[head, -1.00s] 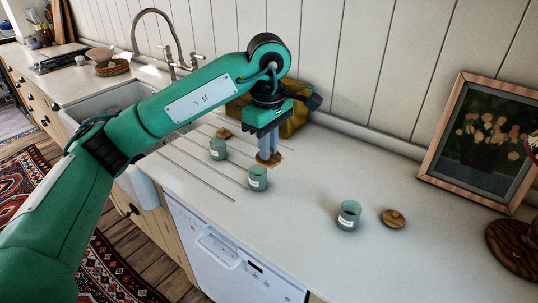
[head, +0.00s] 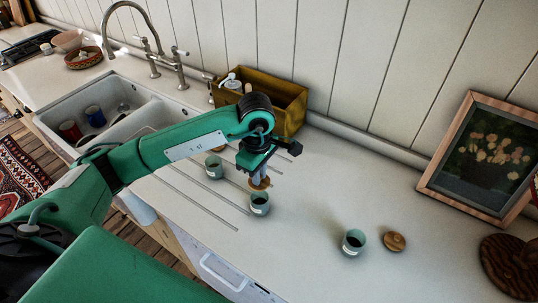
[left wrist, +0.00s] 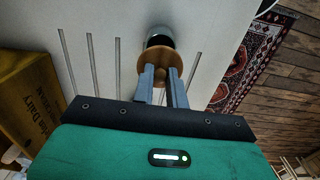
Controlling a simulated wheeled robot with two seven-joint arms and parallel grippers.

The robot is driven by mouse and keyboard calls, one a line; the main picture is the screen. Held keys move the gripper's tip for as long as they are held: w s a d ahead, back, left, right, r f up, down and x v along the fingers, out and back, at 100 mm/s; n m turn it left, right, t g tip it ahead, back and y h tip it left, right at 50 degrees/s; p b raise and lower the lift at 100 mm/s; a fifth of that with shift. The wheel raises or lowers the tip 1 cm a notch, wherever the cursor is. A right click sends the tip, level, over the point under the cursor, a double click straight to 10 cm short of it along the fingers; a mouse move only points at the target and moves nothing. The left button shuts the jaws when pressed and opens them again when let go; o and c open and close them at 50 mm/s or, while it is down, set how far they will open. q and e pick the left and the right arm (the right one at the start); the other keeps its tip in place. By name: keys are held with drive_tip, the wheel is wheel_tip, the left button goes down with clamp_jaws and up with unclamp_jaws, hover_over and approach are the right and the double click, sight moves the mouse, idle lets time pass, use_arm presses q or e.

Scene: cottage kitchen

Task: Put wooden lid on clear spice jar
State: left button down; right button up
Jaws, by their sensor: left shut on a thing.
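My left gripper (head: 260,178) is shut on a wooden lid (head: 259,185), a round brown disc. The lid is just behind and above the rim of the middle clear spice jar (head: 260,206), a pale green open jar with a white label standing upright on the counter. In the left wrist view the lid (left wrist: 153,63) is between the fingertips (left wrist: 163,72) and partly covers the jar (left wrist: 159,38) beyond it. Whether lid and jar touch, I cannot tell. My right gripper is not in view.
Another open jar (head: 214,168) stands left, with a lid (head: 221,156) behind it. A third jar (head: 353,243) stands right beside its own lid (head: 395,241). A yellow crate (head: 285,105), a sink (head: 75,100), a picture frame (head: 475,160) and a round wooden board (head: 510,268) surround the counter.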

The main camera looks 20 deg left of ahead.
sight(259, 189)
use_arm(q)
drive_tip(key=shift+a, duration=0.1)
drive_tip(key=shift+s+f, duration=0.1)
drive_tip(key=shift+f, duration=0.45)
drive_tip(key=shift+f+b, duration=1.2)
drive_tip(key=shift+f, duration=1.15)
drive_tip(key=shift+b, duration=0.45)
drive_tip(key=shift+b, duration=0.35)
drive_tip(key=shift+f+b, duration=0.65)
drive_tip(key=shift+b, duration=0.05)
drive_tip(key=c, duration=1.7)
unclamp_jaws()
